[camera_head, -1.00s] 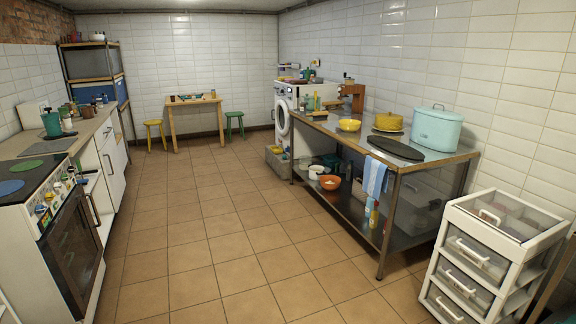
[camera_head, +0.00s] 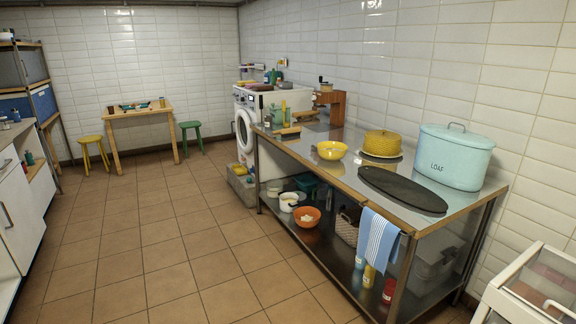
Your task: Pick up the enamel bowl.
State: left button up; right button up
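A round yellow bowl (camera_head: 331,151) stands upright on the steel-topped table (camera_head: 296,158), near its left front edge. An orange bowl (camera_head: 306,216) with pale contents sits on the table's lower shelf. I cannot tell for certain which of them is the enamel one. Neither of my grippers is in view, and nothing touches the bowls.
The tiled floor (camera_head: 180,250) is clear.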

aim_at(332, 153)
jog(key=i+z, duration=0.15)
jog(key=i, duration=0.4)
jog(key=i+j+z, duration=0.15)
jog(key=i, duration=0.35)
jog(key=i+j+z, duration=0.15)
jog(key=i, duration=0.4)
